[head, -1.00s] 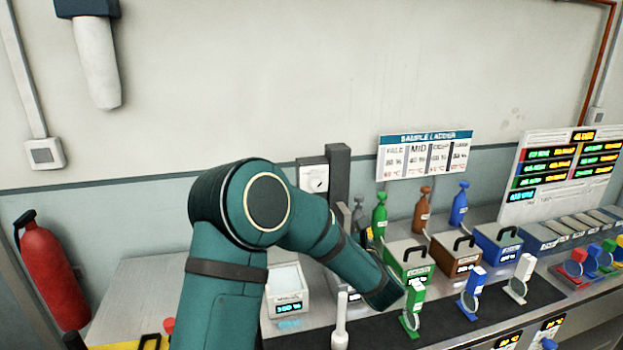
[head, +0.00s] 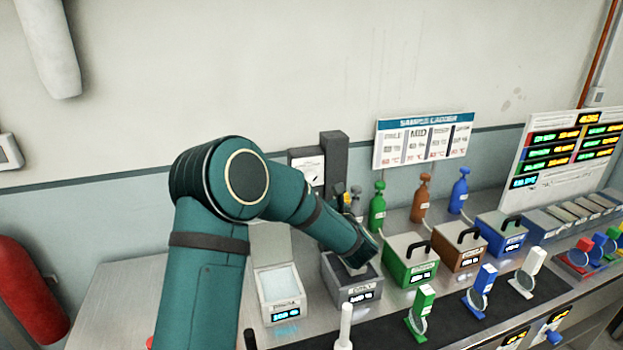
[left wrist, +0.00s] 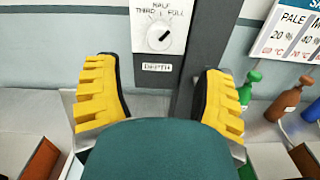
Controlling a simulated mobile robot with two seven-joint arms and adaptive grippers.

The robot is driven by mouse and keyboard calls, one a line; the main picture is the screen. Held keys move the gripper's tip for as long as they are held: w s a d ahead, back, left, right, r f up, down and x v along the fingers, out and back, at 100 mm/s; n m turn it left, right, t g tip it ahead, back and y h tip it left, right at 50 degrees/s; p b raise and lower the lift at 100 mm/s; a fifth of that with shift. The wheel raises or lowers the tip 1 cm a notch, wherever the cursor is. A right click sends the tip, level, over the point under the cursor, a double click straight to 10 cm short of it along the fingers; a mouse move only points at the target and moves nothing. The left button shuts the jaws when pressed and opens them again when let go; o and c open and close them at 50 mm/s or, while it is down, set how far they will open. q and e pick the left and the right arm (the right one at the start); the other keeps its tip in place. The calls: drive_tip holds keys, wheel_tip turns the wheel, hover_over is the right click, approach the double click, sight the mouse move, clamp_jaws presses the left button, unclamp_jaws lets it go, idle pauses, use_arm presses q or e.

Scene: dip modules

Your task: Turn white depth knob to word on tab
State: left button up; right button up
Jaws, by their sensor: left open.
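The white depth knob (left wrist: 160,37) sits on a white panel marked THIRD, HALF and FULL, with a DEPTH label (left wrist: 157,67) below. Its dark pointer line slants up and right, toward the FULL side. I cannot tell which piece is the tab. My right gripper is not in view.
A dark grey box (head: 352,290) stands below my left arm, left of the green box (head: 410,268) and brown box (head: 460,253). Coloured bottles line the wall behind. A white tray (head: 281,304) stands left. The sample ladder sign (head: 424,140) hangs right of the post.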

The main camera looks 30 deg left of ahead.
sight(313, 182)
use_arm(q)
drive_tip(key=p+x, duration=0.1)
drive_tip(key=x, duration=0.9)
drive_tip(key=shift+w+a, duration=0.1)
drive_tip(key=shift+a, duration=0.05)
drive_tip(key=c, duration=1.2)
